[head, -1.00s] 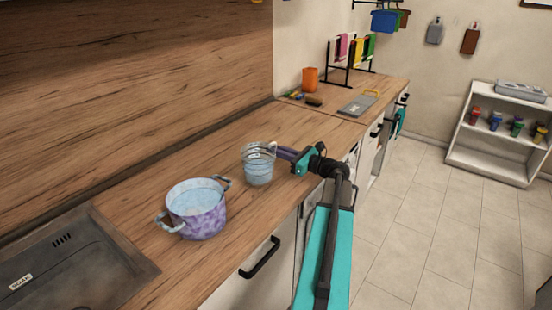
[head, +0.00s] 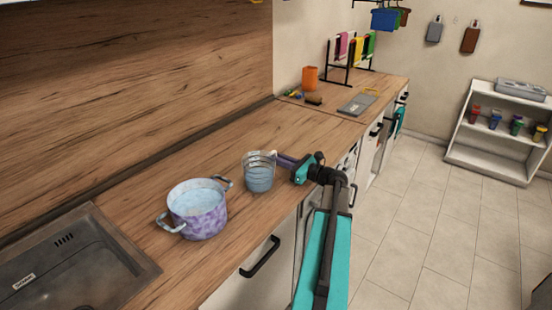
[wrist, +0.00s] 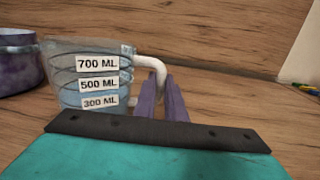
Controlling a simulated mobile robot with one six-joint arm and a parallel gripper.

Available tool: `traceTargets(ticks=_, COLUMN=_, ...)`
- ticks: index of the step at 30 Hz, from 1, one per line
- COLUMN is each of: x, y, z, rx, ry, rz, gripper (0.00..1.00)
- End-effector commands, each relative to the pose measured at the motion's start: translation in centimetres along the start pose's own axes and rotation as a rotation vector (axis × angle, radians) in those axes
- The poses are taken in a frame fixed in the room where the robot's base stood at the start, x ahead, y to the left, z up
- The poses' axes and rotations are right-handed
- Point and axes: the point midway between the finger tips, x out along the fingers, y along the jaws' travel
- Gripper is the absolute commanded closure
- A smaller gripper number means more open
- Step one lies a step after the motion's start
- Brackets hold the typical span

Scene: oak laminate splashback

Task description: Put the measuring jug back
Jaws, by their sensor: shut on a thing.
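The measuring jug (head: 258,174) is a clear vessel with bluish water in it, upright on or just above the wooden counter, right of the pot; I cannot tell if its base touches. In the wrist view the jug (wrist: 88,78) shows labels 700, 500 and 300 ML and a white handle (wrist: 158,70) on its right side. My gripper (head: 279,159) reaches from the right with its purple fingers shut on the handle. In the wrist view the fingers (wrist: 163,98) meet the handle, and its lower part is hidden.
A purple mottled pot (head: 197,222) with water stands left of the jug, and its edge shows in the wrist view. A dark sink (head: 110,262) lies further left. The counter (head: 305,132) behind the jug is clear. An orange cup (head: 310,77) and grey board (head: 356,104) stand further back.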

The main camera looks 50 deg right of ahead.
Motion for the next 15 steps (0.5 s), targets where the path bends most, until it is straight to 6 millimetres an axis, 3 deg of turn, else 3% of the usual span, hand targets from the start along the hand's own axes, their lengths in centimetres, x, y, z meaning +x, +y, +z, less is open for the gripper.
traceTargets(ticks=6, x=0.01, y=0.00, z=-0.18, rx=0.001, ry=-0.002, rz=0.000, gripper=1.00)
traceTargets(ticks=7, x=0.01, y=0.01, z=-0.21, rx=0.000, ry=0.000, rz=0.000, gripper=0.86)
traceTargets(ticks=10, x=0.01, y=0.01, z=-0.18, rx=0.000, ry=0.000, rz=0.000, gripper=0.71)
traceTargets(ticks=15, x=0.02, y=0.02, z=-0.18, rx=0.000, ry=0.000, rz=0.000, gripper=0.71)
